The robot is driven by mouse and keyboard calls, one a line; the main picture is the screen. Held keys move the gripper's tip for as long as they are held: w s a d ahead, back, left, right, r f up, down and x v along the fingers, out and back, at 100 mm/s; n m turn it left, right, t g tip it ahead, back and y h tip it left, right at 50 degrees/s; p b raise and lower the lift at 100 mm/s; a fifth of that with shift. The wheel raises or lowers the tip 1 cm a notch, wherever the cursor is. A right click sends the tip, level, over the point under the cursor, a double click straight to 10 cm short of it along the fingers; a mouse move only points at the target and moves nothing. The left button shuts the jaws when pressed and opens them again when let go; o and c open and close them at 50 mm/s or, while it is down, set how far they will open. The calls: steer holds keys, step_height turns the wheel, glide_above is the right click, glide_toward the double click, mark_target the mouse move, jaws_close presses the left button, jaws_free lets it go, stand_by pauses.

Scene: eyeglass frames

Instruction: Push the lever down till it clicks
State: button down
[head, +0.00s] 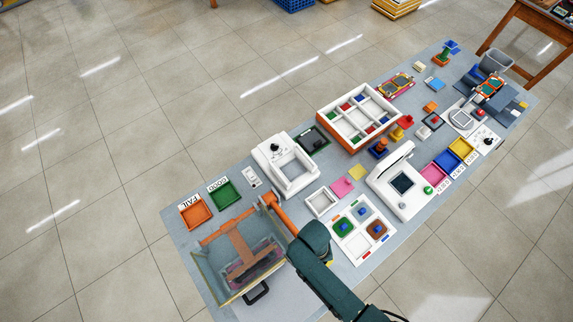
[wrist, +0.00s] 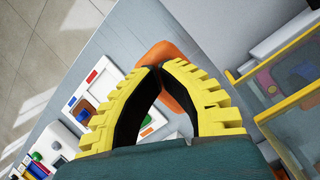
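An orange lever (head: 283,217) stands at the right side of a clear-walled machine (head: 232,262) at the near left of the table. In the wrist view the lever (wrist: 182,92) lies behind my fingers, showing past their tips and through the gap between them. My gripper (wrist: 157,68) has yellow ribbed fingers with black inner pads. The fingertips meet at the lever's upper part, with a gap lower down between the fingers. I cannot tell whether the tips touch the lever.
A white device (head: 285,165) stands behind the lever. A white board with coloured pieces (head: 362,230) lies right of my arm. Orange (head: 196,212) and green (head: 224,194) trays sit at the left. The machine's yellow-edged clear wall (wrist: 290,100) is close on the right in the wrist view.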

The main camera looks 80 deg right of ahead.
steer(key=shift+b+x, duration=1.05)
steer(key=shift+x, duration=0.9)
steer(key=shift+w+d+f, duration=0.1)
steer(key=shift+f, duration=0.05)
steer(key=shift+f+b, duration=0.6)
steer(key=shift+f, duration=0.3)
steer(key=shift+r+p, duration=1)
steer(key=shift+p, duration=0.05)
